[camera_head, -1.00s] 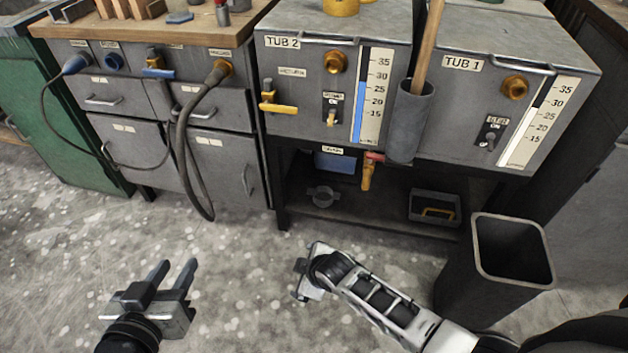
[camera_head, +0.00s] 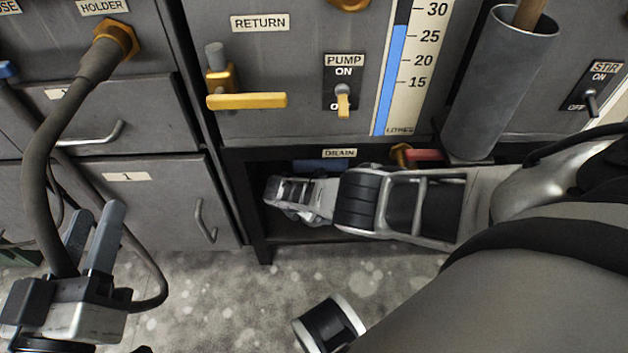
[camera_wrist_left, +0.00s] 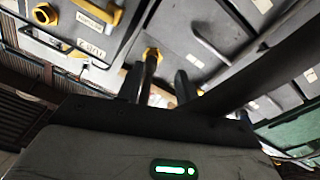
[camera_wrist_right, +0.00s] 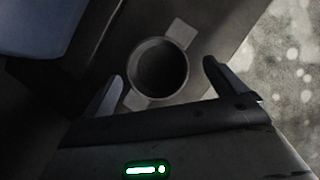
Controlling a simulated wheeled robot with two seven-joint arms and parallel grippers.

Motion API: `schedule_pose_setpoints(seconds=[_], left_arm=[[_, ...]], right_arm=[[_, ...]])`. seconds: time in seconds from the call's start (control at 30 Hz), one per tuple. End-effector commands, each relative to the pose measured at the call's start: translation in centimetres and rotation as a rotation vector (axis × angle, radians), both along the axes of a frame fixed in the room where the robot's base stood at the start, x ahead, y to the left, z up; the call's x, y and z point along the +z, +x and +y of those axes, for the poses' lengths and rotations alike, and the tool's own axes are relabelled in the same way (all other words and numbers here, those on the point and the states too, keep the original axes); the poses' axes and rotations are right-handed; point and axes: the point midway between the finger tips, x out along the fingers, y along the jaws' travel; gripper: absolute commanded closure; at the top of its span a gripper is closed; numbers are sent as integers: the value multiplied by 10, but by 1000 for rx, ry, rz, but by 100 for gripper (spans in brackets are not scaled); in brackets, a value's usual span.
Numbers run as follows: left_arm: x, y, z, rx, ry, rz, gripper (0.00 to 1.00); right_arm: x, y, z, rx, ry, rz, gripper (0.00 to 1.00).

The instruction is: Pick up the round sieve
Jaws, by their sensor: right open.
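The round sieve (camera_wrist_right: 158,72) shows in the right wrist view as a grey round-rimmed piece with a dark inside and two flat tabs on opposite sides. It sits on the dark shelf under the tub. My right gripper (camera_wrist_right: 163,78) is open, its two fingers pointing toward the sieve's left and right sides, with nothing held. In the head view my right arm reaches into the shelf opening and hides the sieve.
Drain valve (camera_head: 402,155), yellow return handle (camera_head: 247,101) and grey tube (camera_head: 497,85) are near my right arm. A bluish box (camera_wrist_right: 38,22) is left of the sieve. The shelf's front edge is near.

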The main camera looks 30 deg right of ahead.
Motion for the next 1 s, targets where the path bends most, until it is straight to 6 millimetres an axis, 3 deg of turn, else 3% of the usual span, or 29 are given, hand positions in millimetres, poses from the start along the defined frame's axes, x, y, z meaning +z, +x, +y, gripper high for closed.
schedule_pose_setpoints(seconds=[0.1,0.3,0.6,0.8,1.0], left_arm=[[17,8,3,25,53,-202,64],[46,8,5,51,107,-435,64],[54,7,5,56,114,-476,64],[54,7,5,56,114,-475,64],[54,7,5,56,114,-475,64]], right_arm=[[-17,3,-8,0,0,-1,4],[-28,5,-15,-1,1,-2,4],[-27,5,-16,-1,3,-2,4],[-27,5,-16,-1,3,-2,59],[-27,5,-16,0,2,-3,59]])
